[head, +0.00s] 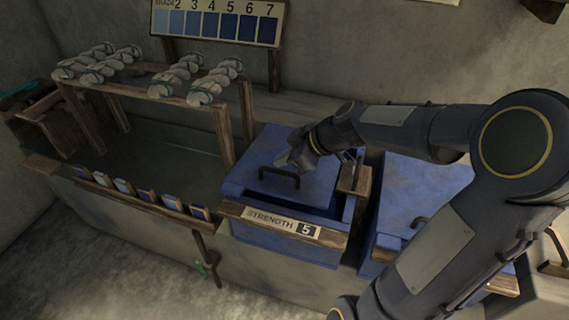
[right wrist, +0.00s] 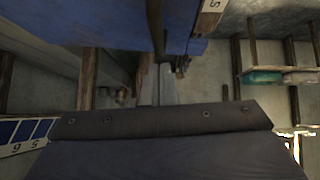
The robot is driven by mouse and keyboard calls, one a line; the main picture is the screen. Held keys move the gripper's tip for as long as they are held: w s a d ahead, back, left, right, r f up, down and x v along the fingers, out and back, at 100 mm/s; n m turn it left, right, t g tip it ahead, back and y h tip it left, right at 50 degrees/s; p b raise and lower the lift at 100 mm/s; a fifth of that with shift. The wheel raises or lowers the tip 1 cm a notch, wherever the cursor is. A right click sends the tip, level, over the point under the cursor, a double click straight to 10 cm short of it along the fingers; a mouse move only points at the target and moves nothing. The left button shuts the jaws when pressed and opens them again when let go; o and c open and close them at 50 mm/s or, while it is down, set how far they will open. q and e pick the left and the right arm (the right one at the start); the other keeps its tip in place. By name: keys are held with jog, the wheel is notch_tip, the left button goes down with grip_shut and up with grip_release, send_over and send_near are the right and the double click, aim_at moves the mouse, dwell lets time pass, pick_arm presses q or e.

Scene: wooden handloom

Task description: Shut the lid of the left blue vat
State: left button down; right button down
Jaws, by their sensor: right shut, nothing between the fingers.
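The left blue vat (head: 285,246) carries a plate reading STRENGTH 5 on its front. Its blue lid (head: 285,158), with a dark bar handle (head: 279,176), is not flush: a dark gap shows between its front edge and the vat's front rim. My right gripper (head: 288,160) is shut and empty, over the lid behind the handle; I cannot tell whether it touches. In the right wrist view, blue vat surface (right wrist: 130,20) fills the top, with part of the number plate (right wrist: 211,8). My left gripper is not in view.
A second blue vat (head: 410,200) stands to the right, partly behind my right arm. To the left are a stone trough, a wooden rack (head: 130,88) with pale skeins and a row of blue swatches (head: 122,186). A numbered shade board (head: 220,22) stands behind.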

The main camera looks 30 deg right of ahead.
aim_at(273, 184)
jog(key=shift+d+f, duration=0.1)
jog(key=shift+f, duration=0.95)
jog(key=shift+n+t+h, duration=0.3)
jog(key=shift+t+h, duration=0.1)
jog(key=f+b, duration=0.1)
jog(key=b, duration=0.2)
jog(key=f+b, duration=0.1)
jog(key=b, duration=0.2)
jog(key=a+f+b, duration=0.1)
jog(key=f+b, duration=0.1)
jog(key=shift+s+f+b, duration=0.1)
jog(key=shift+s+b, duration=0.25)
jog(key=shift+b, duration=0.05)
jog(key=shift+s+f+b, duration=0.1)
jog(key=shift+s+b, duration=0.1)
jog(key=shift+b, duration=0.25)
jog(key=shift+a, duration=0.1)
